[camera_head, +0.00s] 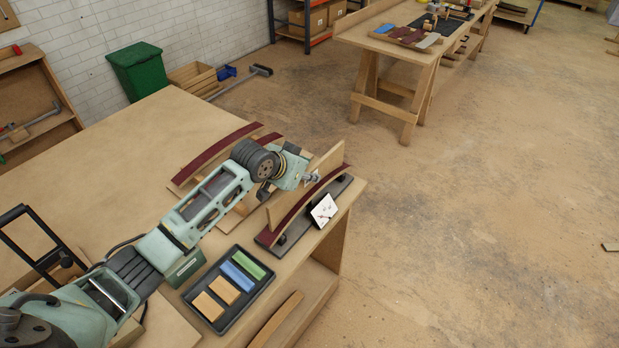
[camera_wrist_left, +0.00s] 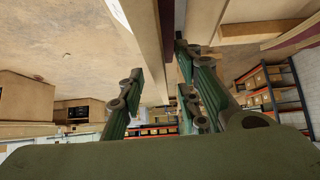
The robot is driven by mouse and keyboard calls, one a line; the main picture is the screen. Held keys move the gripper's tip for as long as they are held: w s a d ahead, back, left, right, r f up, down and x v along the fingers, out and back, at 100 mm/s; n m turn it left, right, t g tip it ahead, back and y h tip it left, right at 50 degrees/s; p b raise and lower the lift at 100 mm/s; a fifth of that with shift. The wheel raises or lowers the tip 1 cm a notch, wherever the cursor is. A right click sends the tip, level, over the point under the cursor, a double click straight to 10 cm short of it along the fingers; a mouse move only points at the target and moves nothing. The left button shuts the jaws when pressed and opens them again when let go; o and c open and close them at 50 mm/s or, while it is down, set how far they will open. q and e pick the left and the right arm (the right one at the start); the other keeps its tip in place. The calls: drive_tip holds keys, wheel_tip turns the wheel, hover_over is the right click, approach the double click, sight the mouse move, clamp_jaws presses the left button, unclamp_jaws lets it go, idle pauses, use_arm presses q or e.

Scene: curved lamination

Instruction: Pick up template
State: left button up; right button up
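The template appears to be the tan upright board (camera_head: 330,162) standing along a curved dark-red strip (camera_head: 283,221) on a black stand (camera_head: 268,238) near the table's right corner. My left gripper (camera_head: 312,178) reaches across the board's top edge and hides part of it. In the left wrist view the two green-grey fingers (camera_wrist_left: 160,65) stand apart, with a wooden board (camera_wrist_left: 148,30) running between them. The fingers look open around it; whether either one touches it is hard to tell. My right gripper is in neither view.
A white card (camera_head: 324,210) leans at the stand's front. A black tray (camera_head: 246,302) holds blue, green and tan blocks. Another dark-red curved strip (camera_head: 215,155) lies behind the arm. The table's far left area (camera_head: 130,150) is clear.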

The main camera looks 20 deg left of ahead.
use_arm(q)
drive_tip(key=shift+x, duration=1.05)
drive_tip(key=shift+c, duration=0.4)
clamp_jaws()
drive_tip(key=shift+r, duration=0.1)
